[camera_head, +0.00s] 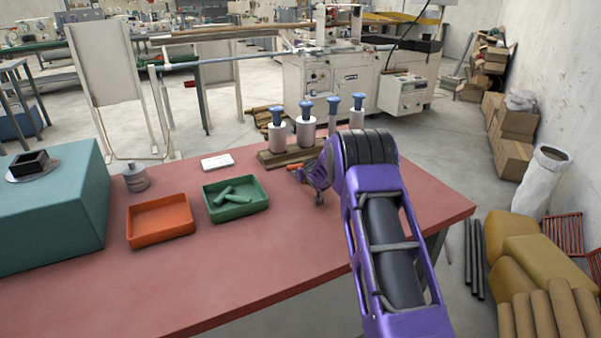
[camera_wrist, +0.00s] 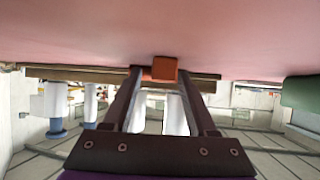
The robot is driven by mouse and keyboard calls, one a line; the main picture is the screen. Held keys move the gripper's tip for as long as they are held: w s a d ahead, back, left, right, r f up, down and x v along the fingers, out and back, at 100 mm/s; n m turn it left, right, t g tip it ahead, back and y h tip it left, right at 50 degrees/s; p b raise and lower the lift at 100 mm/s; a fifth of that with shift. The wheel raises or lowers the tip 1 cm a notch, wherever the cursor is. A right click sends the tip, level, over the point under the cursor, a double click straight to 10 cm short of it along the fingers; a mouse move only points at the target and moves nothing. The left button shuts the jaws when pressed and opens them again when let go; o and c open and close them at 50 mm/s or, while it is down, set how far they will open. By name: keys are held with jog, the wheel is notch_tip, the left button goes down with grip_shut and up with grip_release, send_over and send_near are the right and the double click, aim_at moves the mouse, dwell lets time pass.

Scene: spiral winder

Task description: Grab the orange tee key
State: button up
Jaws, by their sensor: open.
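The orange tee key (camera_head: 296,168) shows in the head view as a small orange piece at the foot of the wooden rack, partly hidden by my wrist. In the wrist view an orange block end (camera_wrist: 164,69) lies between the tips of my two dark fingers. My gripper (camera_wrist: 161,78) is open, with one finger on each side of the block. I cannot tell whether the fingers touch it. The rest of the key is hidden.
A wooden rack (camera_head: 272,158) with several blue-topped white spools stands just behind my gripper. A green tray (camera_head: 240,214) with green pieces and an orange tray (camera_head: 160,238) sit to the left. The red table's (camera_head: 270,270) front middle is clear.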

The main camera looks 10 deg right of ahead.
grip_shut()
dwell(0.6)
